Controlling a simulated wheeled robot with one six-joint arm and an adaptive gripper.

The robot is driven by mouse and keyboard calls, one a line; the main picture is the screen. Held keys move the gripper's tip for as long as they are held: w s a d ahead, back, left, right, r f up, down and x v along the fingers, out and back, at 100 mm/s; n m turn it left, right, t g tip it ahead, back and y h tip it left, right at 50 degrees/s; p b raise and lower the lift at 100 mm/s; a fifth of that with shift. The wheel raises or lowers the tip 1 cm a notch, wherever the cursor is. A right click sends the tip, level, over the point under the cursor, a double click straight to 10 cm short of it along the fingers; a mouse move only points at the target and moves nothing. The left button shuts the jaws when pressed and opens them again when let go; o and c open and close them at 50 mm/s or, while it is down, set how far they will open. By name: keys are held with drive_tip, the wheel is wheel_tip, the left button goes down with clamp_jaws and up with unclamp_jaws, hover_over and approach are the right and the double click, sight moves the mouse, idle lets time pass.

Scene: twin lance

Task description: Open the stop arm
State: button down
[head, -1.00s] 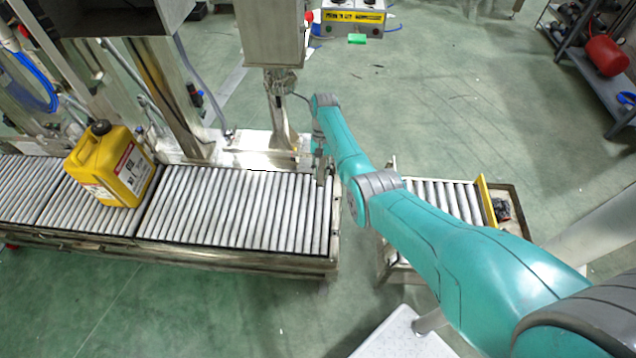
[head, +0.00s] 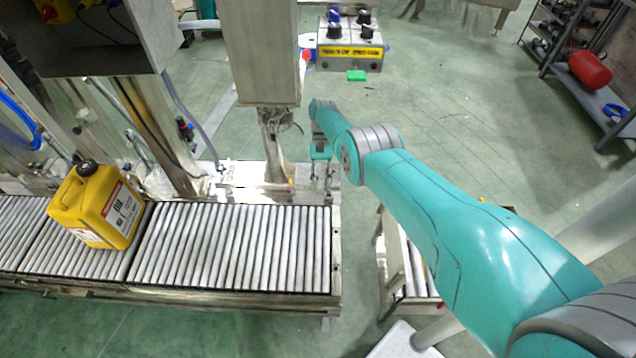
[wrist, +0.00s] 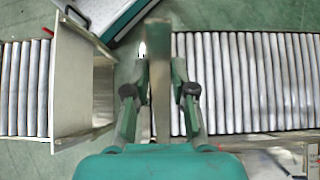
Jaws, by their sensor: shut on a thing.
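The stop arm (wrist: 160,95) is a narrow flat metal plate, seen edge-on in the wrist view. My gripper (wrist: 160,62) has one finger on each side of it and is shut on it. In the head view, my gripper (head: 322,188) is at the back right corner of the roller conveyor (head: 235,250). There the plate is too small and too covered by my gripper to make out clearly.
A yellow jug (head: 98,208) stands on the rollers at the left. A metal column with a box (head: 262,55) rises behind the conveyor near my gripper. A second roller section (head: 418,262) lies to the right, past a gap, partly behind my arm.

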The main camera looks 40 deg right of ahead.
drive_tip(key=shift+w+d, duration=0.1)
idle(0.3)
drive_tip(key=c, duration=1)
unclamp_jaws()
drive_tip(key=shift+o, duration=0.2)
drive_tip(key=shift+f, duration=0.1)
